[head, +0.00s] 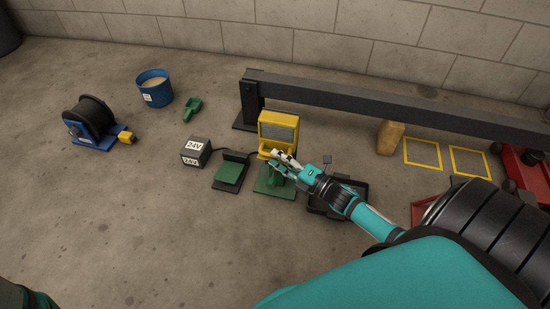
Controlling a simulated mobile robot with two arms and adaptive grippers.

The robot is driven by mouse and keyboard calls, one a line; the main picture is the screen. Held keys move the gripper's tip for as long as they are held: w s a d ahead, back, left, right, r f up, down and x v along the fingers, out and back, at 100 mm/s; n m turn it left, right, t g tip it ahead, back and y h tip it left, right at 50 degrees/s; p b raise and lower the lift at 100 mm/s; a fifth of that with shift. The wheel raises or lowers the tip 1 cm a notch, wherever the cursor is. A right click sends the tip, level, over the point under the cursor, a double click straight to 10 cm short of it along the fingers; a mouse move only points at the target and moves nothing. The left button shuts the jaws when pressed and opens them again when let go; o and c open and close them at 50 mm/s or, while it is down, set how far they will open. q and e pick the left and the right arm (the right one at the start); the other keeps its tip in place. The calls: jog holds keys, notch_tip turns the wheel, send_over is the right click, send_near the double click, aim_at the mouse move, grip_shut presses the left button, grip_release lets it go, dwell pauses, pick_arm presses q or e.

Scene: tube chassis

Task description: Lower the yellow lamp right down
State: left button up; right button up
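The yellow lamp (264,131), a boxy yellow frame around a grey panel, stands upright in the middle of the head view, just in front of the long dark beam. Below it is a green stand (268,187) on the floor. My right gripper (276,160) is at the lower edge of the lamp, in front of the stand's upper part, and hides some of it. The fingers are too small to tell whether they are closed on anything. My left gripper is not in view.
A dark beam (380,112) runs behind the lamp. A 24V box (196,151) and a green pedal-like block (231,172) stand to its left. A dark tray (352,188) lies to the right, partly under my arm.

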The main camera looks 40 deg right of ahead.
jog(key=shift+x, duration=0.85)
jog(key=shift+c, duration=0.4)
grip_shut()
